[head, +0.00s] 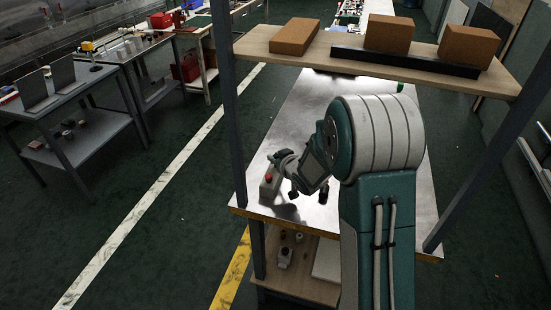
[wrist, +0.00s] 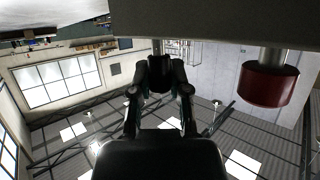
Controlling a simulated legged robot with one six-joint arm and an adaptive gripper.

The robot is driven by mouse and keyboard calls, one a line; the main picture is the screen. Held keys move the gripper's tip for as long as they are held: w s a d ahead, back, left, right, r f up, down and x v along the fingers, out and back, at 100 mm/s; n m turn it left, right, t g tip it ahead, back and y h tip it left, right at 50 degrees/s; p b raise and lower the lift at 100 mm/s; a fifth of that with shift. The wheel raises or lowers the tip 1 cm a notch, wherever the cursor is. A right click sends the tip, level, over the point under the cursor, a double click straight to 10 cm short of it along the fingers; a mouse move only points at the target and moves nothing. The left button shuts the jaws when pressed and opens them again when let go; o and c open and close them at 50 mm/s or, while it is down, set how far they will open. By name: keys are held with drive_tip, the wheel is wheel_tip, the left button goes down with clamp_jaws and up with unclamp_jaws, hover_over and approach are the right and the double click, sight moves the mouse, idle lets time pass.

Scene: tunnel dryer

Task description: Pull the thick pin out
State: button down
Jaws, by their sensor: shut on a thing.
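In the wrist view my gripper (wrist: 160,70) is shut, its two fingers closed together just off a grey block (wrist: 225,22). A short metal pin (wrist: 157,46) shows between the fingertips and the block; most of it is hidden by the fingers, and its thickness is hard to judge. The pin cannot be made out there.
The red button (wrist: 270,83) stands on the block beside my gripper. A wooden shelf (head: 350,48) with several orange bricks spans above the metal bench (head: 310,110), on upright posts. A lower shelf (head: 300,280) holds small parts. The bench behind my arm is mostly clear.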

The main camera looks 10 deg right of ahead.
sight(276, 155)
drive_tip(key=shift+r, duration=1.4)
drive_tip(key=shift+r, duration=0.1)
drive_tip(key=shift+r, duration=1.4)
